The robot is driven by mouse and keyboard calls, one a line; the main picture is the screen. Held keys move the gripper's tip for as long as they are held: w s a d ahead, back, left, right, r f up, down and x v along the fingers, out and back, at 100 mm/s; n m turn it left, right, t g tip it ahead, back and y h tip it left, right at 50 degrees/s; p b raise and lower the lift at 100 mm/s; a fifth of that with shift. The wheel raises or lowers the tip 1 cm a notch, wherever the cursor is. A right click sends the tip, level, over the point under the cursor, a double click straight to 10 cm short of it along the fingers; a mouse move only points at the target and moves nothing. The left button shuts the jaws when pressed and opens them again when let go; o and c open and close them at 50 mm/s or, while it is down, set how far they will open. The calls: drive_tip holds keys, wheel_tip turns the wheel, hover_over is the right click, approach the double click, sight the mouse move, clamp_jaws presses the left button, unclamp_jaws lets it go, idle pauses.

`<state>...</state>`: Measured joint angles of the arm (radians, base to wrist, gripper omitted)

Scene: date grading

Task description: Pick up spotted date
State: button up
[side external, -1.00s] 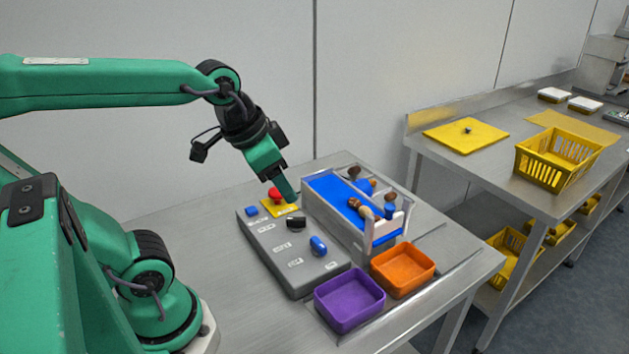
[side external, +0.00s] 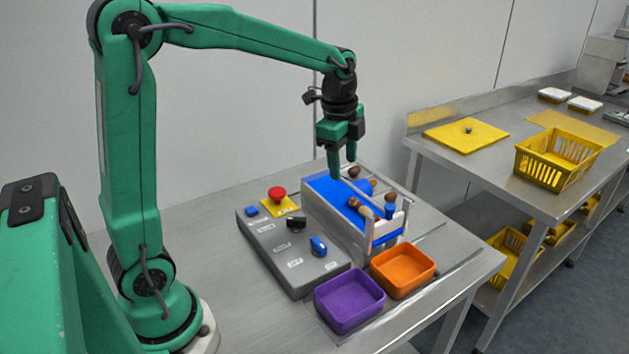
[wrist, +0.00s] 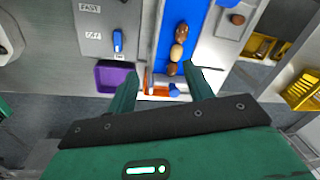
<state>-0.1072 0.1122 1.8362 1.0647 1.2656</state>
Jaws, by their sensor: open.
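A row of dates lies on the blue belt (side external: 325,185). In the wrist view the row has a dark brown date (wrist: 181,31), a paler tan date (wrist: 177,52) and another brown date (wrist: 172,69). The paler date also shows in the side view (side external: 366,212). Spots are too small to make out for certain on any of them. My gripper (side external: 343,169) is open and empty, pointing down above the belt. In the wrist view its fingers (wrist: 163,75) stand apart, with the nearest brown date between their tips in the picture.
A purple bin (side external: 349,300) and an orange bin (side external: 402,270) stand at the belt's front end. A grey control box (side external: 270,240) with knobs and a red button (side external: 277,193) lies left of the belt.

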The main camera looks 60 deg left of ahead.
sight(355, 199)
drive_tip(key=w+f+m, duration=0.1)
drive_tip(key=w+f, duration=0.1)
drive_tip(key=w+a+f+m+g, duration=0.1)
drive_tip(key=w+f+m, duration=0.1)
drive_tip(key=w+a+f+m, duration=0.1)
drive_tip(key=w+f, duration=0.1)
drive_tip(key=shift+a+m, duration=0.25)
drive_tip(key=shift+m, duration=0.15)
drive_tip(key=shift+f, duration=1.3)
drive_tip(key=shift+w+f, duration=0.15)
drive_tip(key=shift+f, duration=2.45)
drive_tip(key=c, duration=0.8)
